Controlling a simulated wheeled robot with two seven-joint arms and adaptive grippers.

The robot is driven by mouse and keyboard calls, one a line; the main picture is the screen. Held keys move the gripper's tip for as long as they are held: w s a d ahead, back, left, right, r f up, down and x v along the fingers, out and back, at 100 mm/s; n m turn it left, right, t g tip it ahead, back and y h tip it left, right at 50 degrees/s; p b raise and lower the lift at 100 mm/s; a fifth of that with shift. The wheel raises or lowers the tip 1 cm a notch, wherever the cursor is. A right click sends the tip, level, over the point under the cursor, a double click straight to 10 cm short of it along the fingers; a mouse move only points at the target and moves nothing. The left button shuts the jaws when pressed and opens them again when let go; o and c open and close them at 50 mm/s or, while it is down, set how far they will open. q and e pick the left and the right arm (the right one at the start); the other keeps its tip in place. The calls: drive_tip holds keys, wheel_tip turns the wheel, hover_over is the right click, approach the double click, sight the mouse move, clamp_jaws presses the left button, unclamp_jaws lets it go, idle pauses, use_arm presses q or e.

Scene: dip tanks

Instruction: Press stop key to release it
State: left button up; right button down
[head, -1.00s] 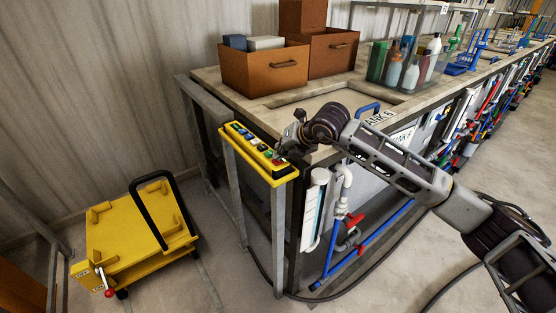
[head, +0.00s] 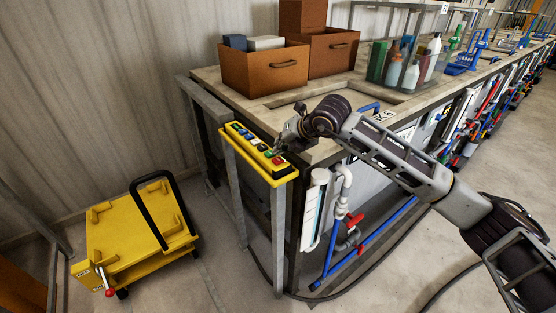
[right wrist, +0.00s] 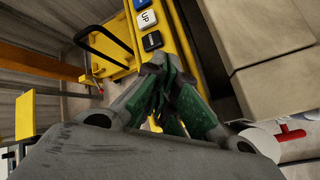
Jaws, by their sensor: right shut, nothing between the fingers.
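The yellow key panel (head: 284,178) sits on grey posts at the near corner of the bench, with a row of coloured keys. The red key (head: 279,161), taken as the stop key, is at its near right end. My right gripper (head: 283,147) is shut and empty, close above that end; I cannot tell whether it touches a key. In the right wrist view, my shut green-padded fingers (right wrist: 168,70) cover the near part of the panel, and the red key is hidden there. The UP key (right wrist: 147,18) and a dark key (right wrist: 152,41) show beyond them. My left gripper is out of view.
The bench (head: 215,76) holds brown drawer boxes (head: 262,71) and a clear bin of bottles (head: 408,66). Pipes with red valve handles (head: 353,222) run below its near end. A yellow cart (head: 135,235) stands on the floor at left.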

sight(280, 158)
drive_tip(key=shift+r+p, duration=0.35)
drive_tip(key=shift+r, duration=1.75)
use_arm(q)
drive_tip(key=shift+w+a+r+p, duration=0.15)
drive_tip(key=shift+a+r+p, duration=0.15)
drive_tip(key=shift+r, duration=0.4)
use_arm(e)
drive_tip(key=shift+r, duration=0.3)
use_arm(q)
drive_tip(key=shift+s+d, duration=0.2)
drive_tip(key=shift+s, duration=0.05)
